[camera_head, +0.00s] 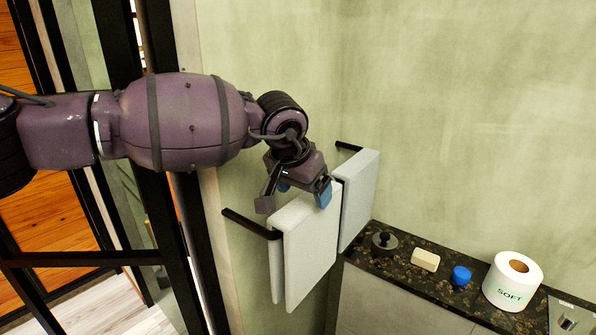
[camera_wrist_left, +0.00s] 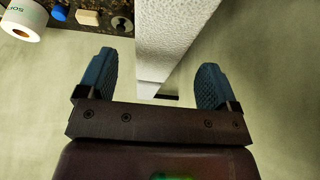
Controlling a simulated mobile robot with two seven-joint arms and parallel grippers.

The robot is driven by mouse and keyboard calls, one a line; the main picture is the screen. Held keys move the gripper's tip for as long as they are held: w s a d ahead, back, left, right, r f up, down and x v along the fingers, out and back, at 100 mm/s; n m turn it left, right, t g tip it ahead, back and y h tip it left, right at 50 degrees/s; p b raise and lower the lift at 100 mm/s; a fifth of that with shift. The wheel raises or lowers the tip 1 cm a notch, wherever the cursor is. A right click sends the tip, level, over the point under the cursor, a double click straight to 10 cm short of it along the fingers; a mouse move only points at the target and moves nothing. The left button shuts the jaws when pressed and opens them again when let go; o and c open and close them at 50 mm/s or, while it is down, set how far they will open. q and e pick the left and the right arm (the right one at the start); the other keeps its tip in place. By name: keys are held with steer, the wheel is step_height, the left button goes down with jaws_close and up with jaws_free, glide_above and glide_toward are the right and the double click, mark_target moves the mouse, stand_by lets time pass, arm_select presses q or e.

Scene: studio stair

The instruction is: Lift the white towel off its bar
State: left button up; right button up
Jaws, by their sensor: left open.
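White towel cloth hangs in two upright panels from a black bar on the wall: a nearer panel (camera_head: 310,250) and a farther panel (camera_head: 359,200), with a narrow gap between them. I cannot tell if they are one towel or two. The black bar's near bracket (camera_head: 250,224) shows; the cloth covers most of the bar. My left gripper (camera_head: 304,192) is open, just above the top edge of the nearer panel. In the left wrist view the white towel (camera_wrist_left: 178,35) shows between and beyond the blue fingers of my gripper (camera_wrist_left: 153,82). Contact is unclear. My right gripper is out of view.
A dark speckled ledge (camera_head: 400,278) at the right holds a dark round knobbed object (camera_head: 384,242), a cream block (camera_head: 425,260), a blue round item (camera_head: 461,276) and a toilet roll (camera_head: 513,281). Green walls meet behind the towel. A black frame (camera_head: 170,230) stands left.

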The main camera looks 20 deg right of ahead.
mark_target(307, 200)
arm_select(q)
steer(key=x, duration=0.3)
steer(key=shift+f, duration=0.15)
steer(key=shift+w+d+f, duration=0.15)
steer(key=shift+d+f, duration=0.05)
steer(key=shift+f, duration=0.35)
steer(key=shift+c, duration=0.3)
steer(key=shift+r, duration=0.1)
steer(key=c, duration=1.1)
steer(key=shift+o, duration=0.2)
steer(key=shift+r+p, duration=1.95)
steer(key=shift+r, duration=3.9)
